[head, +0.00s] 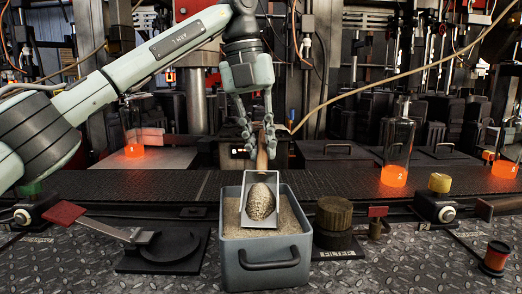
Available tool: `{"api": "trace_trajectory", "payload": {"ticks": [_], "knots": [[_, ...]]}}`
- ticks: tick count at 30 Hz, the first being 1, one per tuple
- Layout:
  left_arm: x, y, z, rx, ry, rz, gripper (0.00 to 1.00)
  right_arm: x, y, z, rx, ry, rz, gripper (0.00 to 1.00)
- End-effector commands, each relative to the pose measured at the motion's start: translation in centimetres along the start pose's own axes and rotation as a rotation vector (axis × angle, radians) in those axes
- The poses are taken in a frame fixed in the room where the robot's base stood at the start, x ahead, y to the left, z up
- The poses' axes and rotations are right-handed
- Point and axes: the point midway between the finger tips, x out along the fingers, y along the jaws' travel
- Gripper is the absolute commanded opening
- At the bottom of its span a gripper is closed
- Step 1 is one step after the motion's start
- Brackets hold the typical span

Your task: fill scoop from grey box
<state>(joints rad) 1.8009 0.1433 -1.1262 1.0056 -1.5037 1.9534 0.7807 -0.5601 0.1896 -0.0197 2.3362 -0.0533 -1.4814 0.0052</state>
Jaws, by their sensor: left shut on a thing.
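The grey box (265,270) stands open on the metal deck at the front middle, filled with pale granular material (288,218). A metal scoop (246,222) is over the box, its pan tilted steeply and facing the camera. A mound of the grains (262,202) lies in the pan. The scoop's lower edge is at or just over the grains in the box; I cannot tell whether it touches. My left gripper (265,140) is above, pointing down, shut on the scoop's brown handle (262,160). My right gripper is not in view.
A lever with a red grip (66,214) is left of the box. Behind runs a dark conveyor (340,186) with glass bottles on orange bases (395,176). A red spool (496,256) sits far right.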

Motion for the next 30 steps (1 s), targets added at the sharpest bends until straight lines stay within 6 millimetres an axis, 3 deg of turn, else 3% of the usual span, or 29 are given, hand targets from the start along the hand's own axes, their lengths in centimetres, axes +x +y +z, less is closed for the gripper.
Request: {"api": "trace_trajectory", "payload": {"ticks": [16, 30], "knots": [[-3.6, -0.7, 0.1, -0.001, 0.000, -0.001, 0.00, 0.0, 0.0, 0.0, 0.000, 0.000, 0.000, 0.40], [-3.3, -0.7, 1.8, -0.020, 0.108, -0.002, 0.00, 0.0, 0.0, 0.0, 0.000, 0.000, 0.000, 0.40]]}}
